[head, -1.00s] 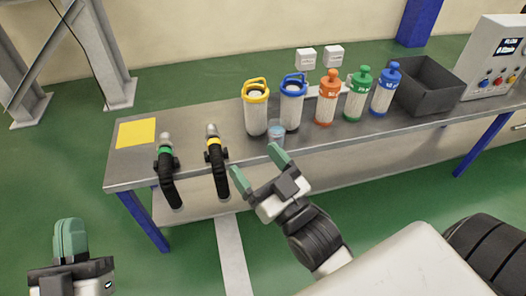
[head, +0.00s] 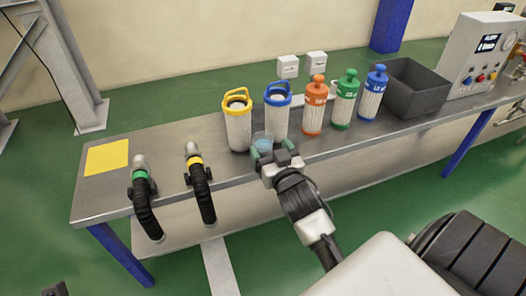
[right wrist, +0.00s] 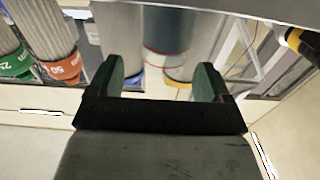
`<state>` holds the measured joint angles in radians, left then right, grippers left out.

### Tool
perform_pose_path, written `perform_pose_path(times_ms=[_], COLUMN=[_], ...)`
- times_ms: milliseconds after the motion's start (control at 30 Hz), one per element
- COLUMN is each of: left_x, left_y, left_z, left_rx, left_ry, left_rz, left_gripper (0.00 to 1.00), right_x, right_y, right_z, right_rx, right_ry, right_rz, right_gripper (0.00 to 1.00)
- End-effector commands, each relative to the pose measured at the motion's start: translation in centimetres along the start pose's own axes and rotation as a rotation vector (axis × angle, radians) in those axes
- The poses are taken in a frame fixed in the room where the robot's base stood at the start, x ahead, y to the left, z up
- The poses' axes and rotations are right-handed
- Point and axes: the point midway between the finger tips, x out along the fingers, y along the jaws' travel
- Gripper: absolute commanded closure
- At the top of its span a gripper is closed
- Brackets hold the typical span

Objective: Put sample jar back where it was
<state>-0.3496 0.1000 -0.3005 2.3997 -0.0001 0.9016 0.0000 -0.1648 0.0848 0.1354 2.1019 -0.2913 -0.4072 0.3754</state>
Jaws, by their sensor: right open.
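The sample jar (head: 262,139), a small clear jar with pale blue contents, stands upright on the metal bench in front of the yellow-handled and blue-handled canisters. My right gripper (head: 271,154) is open at the jar's front, with its green fingers near the jar's sides. In the right wrist view the open fingers (right wrist: 157,85) have the clear jar (right wrist: 166,45) between them; I cannot tell whether they touch it. Only a small dark piece of my left arm's end (head: 55,289) shows at the lower left edge; its fingers are not visible.
The yellow-handled canister (head: 238,130) and blue-handled canister (head: 277,120) stand right behind the jar. Orange (head: 313,112), green (head: 343,105) and blue (head: 372,100) bottles stand rightward, then a dark bin (head: 420,105). Two black hoses (head: 145,210) hang at the front left. A yellow square (head: 107,157) lies left.

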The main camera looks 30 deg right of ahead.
Motion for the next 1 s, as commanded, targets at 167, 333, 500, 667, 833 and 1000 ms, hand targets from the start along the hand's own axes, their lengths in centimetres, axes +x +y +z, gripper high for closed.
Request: perform_pose_path(times_ms=[167,333,500,667,833,1000], left_x=[-1.9,-1.6,-1.3,-1.1,-1.1,-1.2], left_y=[0.0,0.0,-0.1,-0.1,-0.1,-0.1], left_z=[0.4,0.7,0.8,0.6,0.5,0.5], left_rx=[0.000,0.002,0.002,0.002,0.002,0.002], left_ry=[-0.001,0.010,0.015,0.021,0.024,0.022], left_rz=[0.000,0.009,0.013,0.013,0.011,0.009], left_gripper=[1.00,1.00,1.00,1.00,1.00,1.00], right_x=[2.7,4.5,4.7,4.7,4.7,4.7], right_y=[-0.4,-0.4,-0.4,-0.4,-0.4,-0.4], right_z=[0.3,0.2,0.0,0.0,0.0,0.0], right_rx=[-0.002,-0.002,-0.001,-0.001,-0.001,-0.001], right_ry=[0.006,0.002,0.001,0.001,0.001,0.001], right_rz=[-0.001,-0.001,-0.001,-0.001,-0.001,-0.001], right_gripper=[0.20,0.20,0.20,0.31,0.57,0.78])
